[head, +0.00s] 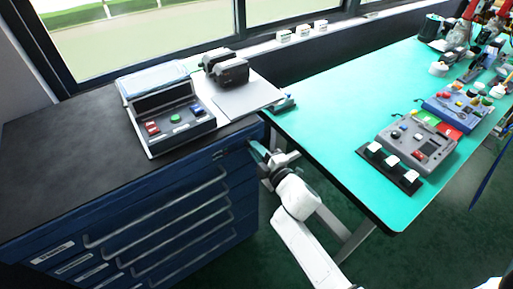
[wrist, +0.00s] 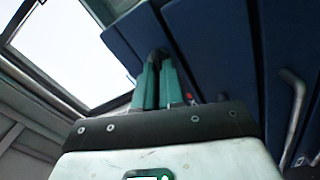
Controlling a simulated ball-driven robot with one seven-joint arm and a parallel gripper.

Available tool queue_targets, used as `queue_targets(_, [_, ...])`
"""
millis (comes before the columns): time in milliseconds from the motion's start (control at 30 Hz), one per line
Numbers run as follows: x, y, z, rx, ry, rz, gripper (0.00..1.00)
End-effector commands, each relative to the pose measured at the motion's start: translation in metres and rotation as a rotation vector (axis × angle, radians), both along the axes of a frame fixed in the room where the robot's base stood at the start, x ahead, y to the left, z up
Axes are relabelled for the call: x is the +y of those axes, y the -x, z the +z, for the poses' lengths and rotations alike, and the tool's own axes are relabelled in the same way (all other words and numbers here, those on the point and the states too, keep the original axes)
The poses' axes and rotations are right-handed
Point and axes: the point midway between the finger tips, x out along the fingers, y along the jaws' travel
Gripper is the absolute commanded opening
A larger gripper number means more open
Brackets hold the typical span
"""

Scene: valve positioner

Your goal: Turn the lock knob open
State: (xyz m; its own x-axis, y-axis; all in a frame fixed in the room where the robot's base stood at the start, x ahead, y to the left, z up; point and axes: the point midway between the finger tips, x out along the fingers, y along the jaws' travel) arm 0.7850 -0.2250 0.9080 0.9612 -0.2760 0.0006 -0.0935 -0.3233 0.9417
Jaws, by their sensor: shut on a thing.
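The lock knob (wrist: 158,53) is a small dark piece on the dark blue front of the drawer cabinet, at the fingertips in the wrist view. My gripper (wrist: 157,66) has its two teal fingers close together, shut on the knob. The fingers cover much of it, so its turn angle cannot be read. In the head view my gripper (head: 253,147) reaches the upper right part of the cabinet front. The knob is too small and hidden to make out there.
The blue drawer cabinet (head: 160,225) has several long handles and a black top (head: 65,150). A grey button box (head: 172,122) stands on it. A turquoise table (head: 335,110) with control boxes is close at right. Green floor lies between them.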

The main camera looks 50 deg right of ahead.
Motion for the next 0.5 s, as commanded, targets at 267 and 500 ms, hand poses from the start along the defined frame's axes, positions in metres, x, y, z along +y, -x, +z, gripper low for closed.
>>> queue_targets(267, [0.0002, 0.0006, -0.0004, -0.06, -0.225, 0.0, 0.0])
queue_targets(500, [0.0001, 0.0008, -0.0013, -0.098, -0.359, -0.001, 0.0])
